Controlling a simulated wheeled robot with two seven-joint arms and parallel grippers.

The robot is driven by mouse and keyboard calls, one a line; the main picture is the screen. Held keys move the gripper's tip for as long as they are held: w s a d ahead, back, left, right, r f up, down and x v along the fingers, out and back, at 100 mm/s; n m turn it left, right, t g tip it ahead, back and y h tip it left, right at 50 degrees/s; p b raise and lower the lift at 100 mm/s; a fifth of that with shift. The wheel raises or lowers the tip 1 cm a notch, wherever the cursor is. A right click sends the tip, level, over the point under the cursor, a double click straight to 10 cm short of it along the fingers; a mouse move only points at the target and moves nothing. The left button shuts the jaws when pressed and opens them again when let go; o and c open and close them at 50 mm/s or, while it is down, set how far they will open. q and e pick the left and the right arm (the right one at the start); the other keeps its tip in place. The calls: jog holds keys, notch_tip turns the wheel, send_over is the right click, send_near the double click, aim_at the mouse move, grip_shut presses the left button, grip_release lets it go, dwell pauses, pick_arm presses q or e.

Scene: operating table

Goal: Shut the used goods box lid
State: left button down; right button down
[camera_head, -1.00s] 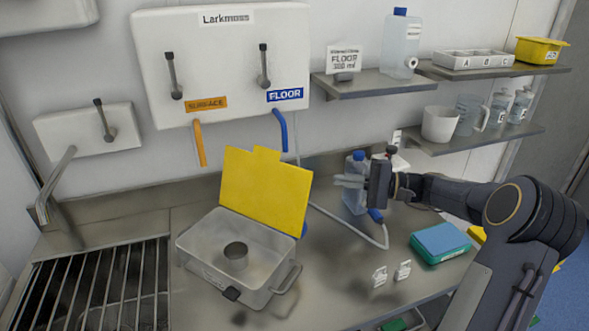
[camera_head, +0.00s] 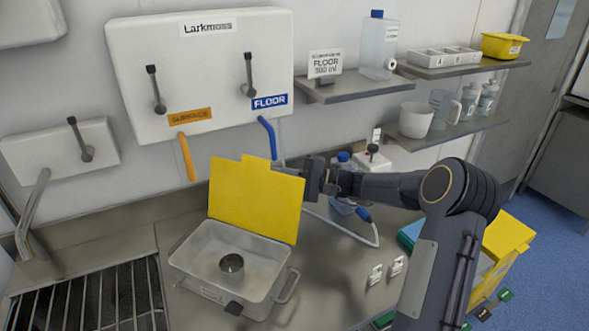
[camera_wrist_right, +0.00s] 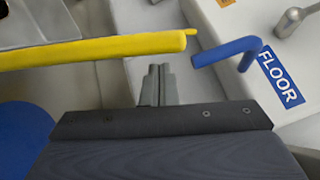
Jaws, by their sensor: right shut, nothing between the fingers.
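The grey box (camera_head: 185,268) stands on the steel counter with its yellow lid (camera_head: 256,200) open, standing nearly upright at its back edge. A small round metal cup (camera_head: 231,266) sits inside. My right gripper (camera_head: 312,180) is at the lid's right edge in the head view, with its fingers hidden behind the lid. In the right wrist view, the closed, empty fingers (camera_wrist_right: 158,85) lie on the wall side of the lid's yellow edge (camera_wrist_right: 90,52). I cannot tell whether they touch it. My left gripper is not in view.
Behind the lid are a blue pipe (camera_head: 268,138) and an orange pipe (camera_head: 187,157) on the wall dispenser (camera_head: 200,75). A blue-capped bottle (camera_head: 343,163) and white hose (camera_head: 340,228) are near my right arm. A sink grate (camera_head: 90,300) lies left; a yellow box (camera_head: 505,238) stands right.

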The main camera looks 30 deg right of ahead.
jog(key=shift+s+a+r, duration=0.25)
jog(key=shift+s+a, duration=0.35)
